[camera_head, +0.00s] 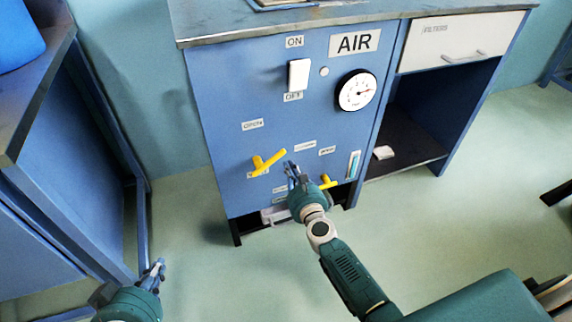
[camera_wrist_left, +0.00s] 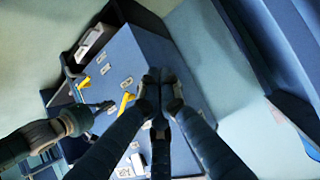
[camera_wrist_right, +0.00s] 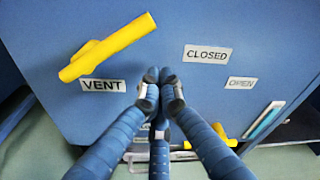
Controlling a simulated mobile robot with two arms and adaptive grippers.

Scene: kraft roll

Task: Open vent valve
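The yellow vent valve handle (camera_head: 270,160) is on the front of the blue AIR cabinet, tilted up to the right, its free end toward the CLOSED label (camera_head: 305,146). A label reading OPEN (camera_head: 252,125) sits above its hub. In the right wrist view the handle (camera_wrist_right: 108,47) lies above the VENT label (camera_wrist_right: 103,85). My right gripper (camera_head: 290,168) is empty, fingertips together, just right of the handle and apart from it. My left gripper (camera_head: 157,270) is low at the left, empty, fingertips together, far from the handle; its wrist view also shows the handle (camera_wrist_left: 126,102).
A second yellow handle (camera_head: 327,182) is low on the panel, close right of my right gripper. Above are a white ON/OFF switch (camera_head: 299,75) and a round gauge (camera_head: 356,90). A blue bench (camera_head: 60,150) stands at the left. Floor between is clear.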

